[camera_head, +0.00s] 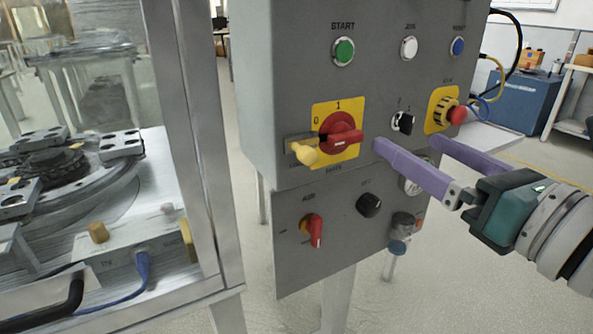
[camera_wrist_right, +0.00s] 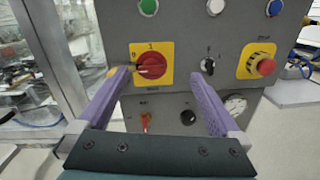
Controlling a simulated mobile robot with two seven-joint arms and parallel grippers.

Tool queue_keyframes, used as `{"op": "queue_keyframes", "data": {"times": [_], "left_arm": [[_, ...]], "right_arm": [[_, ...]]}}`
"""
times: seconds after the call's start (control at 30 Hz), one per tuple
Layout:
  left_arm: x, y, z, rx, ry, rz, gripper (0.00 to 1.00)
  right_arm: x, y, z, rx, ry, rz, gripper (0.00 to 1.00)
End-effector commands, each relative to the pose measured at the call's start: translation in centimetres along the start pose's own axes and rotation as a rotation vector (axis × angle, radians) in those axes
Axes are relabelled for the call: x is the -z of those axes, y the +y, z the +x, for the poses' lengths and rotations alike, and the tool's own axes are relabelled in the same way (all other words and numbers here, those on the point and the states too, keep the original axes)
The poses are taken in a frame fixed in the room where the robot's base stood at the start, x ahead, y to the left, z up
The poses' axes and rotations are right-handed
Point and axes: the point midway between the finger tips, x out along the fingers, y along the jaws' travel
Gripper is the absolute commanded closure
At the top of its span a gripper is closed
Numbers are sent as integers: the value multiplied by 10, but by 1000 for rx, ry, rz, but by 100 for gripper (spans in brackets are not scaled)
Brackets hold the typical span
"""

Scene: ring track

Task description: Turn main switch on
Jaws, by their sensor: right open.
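The main switch (camera_head: 341,138) is a red rotary handle on a yellow plate marked 0 and 1, on the grey control panel (camera_head: 290,60). Its handle lies roughly level, its pale mark on the lower part. A yellow tab (camera_head: 304,153) sits at the plate's lower left. My right gripper (camera_head: 405,146) is open and empty, with purple fingers, in front of the panel to the right of the switch. In the right wrist view the switch (camera_wrist_right: 151,65) shows between the spread fingers, nearer the left one, apart from both. My left gripper is not in view.
Around the switch are a green start button (camera_head: 343,51), a black selector (camera_head: 402,122), a red emergency stop (camera_head: 457,115) and a red lower knob (camera_head: 313,230). A framed glass enclosure (camera_head: 195,130) stands close on the left. A blue cabinet (camera_head: 522,100) stands behind right.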

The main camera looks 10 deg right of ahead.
Motion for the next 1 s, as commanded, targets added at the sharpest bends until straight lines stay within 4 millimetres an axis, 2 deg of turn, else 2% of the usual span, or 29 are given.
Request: {"op": "queue_keyframes", "data": {"times": [0.03, 0.13, 0.27, 0.37, 0.7, 0.83, 1.0], "left_arm": [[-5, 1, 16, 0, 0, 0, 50], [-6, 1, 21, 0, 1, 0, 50], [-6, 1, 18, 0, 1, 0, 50], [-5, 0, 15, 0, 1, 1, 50], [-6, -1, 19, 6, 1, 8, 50], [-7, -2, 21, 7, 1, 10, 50], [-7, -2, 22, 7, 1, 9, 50]], "right_arm": [[20, 0, 1, -21, 11, -45, 0], [28, 3, 2, -51, 26, -105, 0], [28, 4, 9, -59, 30, -123, 0], [26, 5, 23, -58, 28, -120, 0], [30, 9, 82, -58, 28, -116, 0], [31, 9, 95, -57, 29, -116, 0], [30, 10, 101, -58, 30, -117, 0]]}}
